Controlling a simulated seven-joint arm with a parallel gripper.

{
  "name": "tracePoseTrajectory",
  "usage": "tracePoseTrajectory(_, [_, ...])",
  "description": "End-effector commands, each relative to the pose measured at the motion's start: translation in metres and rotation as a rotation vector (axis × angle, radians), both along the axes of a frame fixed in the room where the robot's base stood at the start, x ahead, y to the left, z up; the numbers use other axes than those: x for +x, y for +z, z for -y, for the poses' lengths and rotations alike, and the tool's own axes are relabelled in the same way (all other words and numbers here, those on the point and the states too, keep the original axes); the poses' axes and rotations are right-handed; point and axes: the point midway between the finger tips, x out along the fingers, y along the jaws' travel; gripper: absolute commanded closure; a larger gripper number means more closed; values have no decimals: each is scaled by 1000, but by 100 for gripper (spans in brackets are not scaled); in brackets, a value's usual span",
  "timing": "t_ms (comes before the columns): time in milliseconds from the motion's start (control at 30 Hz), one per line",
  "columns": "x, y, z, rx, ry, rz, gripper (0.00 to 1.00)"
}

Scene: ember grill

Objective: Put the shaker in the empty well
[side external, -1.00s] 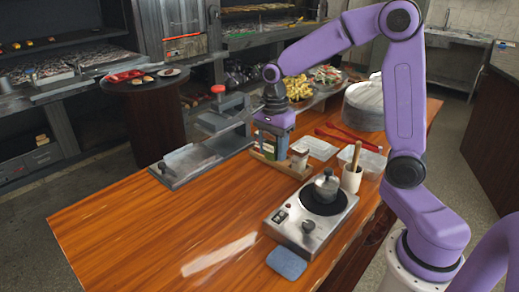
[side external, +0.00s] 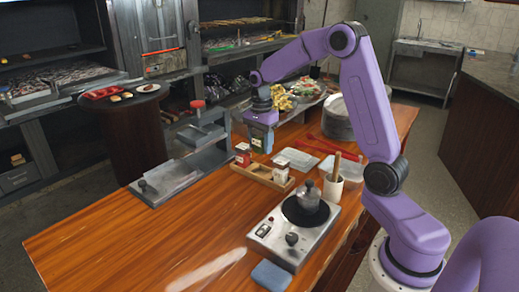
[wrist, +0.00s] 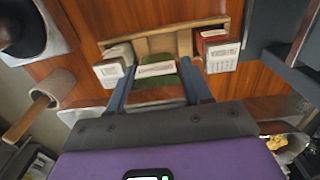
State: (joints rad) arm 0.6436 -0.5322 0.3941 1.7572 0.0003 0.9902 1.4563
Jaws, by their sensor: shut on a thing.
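My gripper (side external: 261,122) is shut on a shaker with a green label (side external: 258,140). It holds the shaker above the wooden rack (side external: 263,178). In the wrist view, the green shaker (wrist: 160,82) sits between the two blue-grey fingers, with a pale printed band and a brown face showing. A red shaker (side external: 242,155) and a white-sided one (side external: 280,175) stand in the rack, one toward each end. They also show in the wrist view, the red one (wrist: 218,50) at right and the white one (wrist: 114,67) at left. The held shaker hides part of the rack's middle.
A hot plate (side external: 292,236) with a metal pot stands in front of the rack, beside a cup of utensils (side external: 333,190). Clear containers (side external: 296,159) lie behind. A metal press (side external: 200,135) stands at left.

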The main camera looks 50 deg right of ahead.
Motion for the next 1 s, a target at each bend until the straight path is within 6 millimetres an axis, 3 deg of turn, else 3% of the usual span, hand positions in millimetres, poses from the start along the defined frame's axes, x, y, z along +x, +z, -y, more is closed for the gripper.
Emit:
tracePoseTrajectory(167, [5, -6, 10, 0, -3, 0, 85])
tracePoseTrajectory(1000, [4, -72, 9, 0, -3, -1, 85])
